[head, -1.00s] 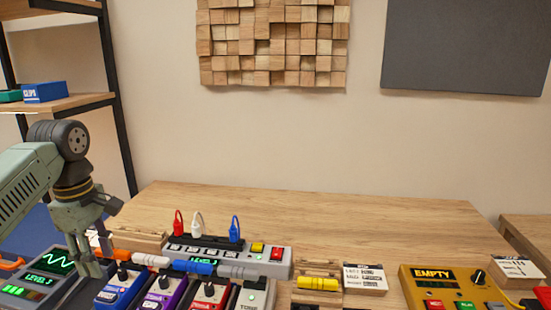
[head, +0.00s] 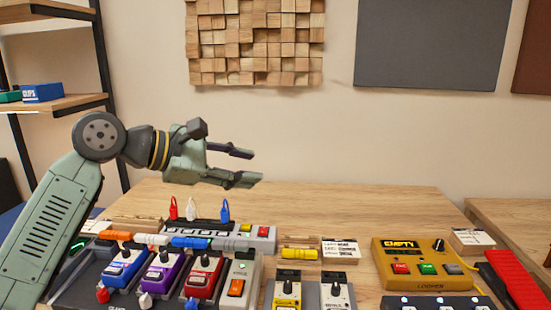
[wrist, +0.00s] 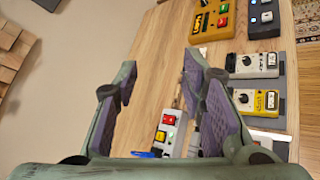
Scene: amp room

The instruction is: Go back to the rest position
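My gripper (head: 242,167) is raised above the wooden table (head: 330,205) in the head view, pointing right. Its two fingers are apart with nothing between them. My arm rises from the lower left of the head view, left of the pedals. The gripper touches nothing that I can see.
Blue, purple and red pedals (head: 203,277) stand at the front, with coloured plugs (head: 190,242) behind them. The yellow looper box (head: 425,260) reads EMPTY. A red object (head: 515,282) is at the right. The table's back is clear; a shelf (head: 60,105) stands at the left.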

